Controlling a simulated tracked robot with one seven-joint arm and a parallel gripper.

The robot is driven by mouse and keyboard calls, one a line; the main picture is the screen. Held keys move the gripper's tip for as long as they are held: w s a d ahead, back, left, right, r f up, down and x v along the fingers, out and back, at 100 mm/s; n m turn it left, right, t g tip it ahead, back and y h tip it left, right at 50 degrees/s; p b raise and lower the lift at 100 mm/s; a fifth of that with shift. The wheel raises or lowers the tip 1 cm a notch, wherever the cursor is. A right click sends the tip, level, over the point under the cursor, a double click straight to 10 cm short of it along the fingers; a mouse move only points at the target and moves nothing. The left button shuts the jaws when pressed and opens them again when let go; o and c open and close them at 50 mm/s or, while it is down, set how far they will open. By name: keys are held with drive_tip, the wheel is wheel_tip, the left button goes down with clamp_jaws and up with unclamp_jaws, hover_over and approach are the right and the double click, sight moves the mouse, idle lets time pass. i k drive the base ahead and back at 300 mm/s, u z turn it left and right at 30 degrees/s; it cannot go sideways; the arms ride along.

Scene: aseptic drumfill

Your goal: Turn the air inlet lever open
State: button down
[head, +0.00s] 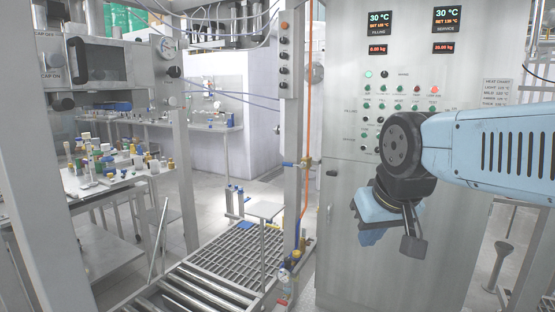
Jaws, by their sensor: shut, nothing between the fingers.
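A vertical pipe post with an orange hose stands in the middle of the head view. A small blue lever (289,164) sits on a brass fitting halfway up it, pointing left. Near the floor, the same post carries brass fittings, a blue handle (302,243), a small round gauge (283,275) and a red part under it. I cannot tell for sure which of these is the air inlet lever. My gripper (413,250) is to the right of the post, in front of the steel cabinet, apart from the fittings. It is shut and empty, pointing downward.
The steel control cabinet (345,245) with displays and buttons stands behind my arm. A roller conveyor (195,291) and floor grating (228,255) lie left of the post. A bench (105,186) with small bottles stands at left. A steel upright (186,170) stands between.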

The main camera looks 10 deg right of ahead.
sight(283, 164)
drive_tip(key=i, duration=0.9)
drive_tip(key=z, duration=0.05)
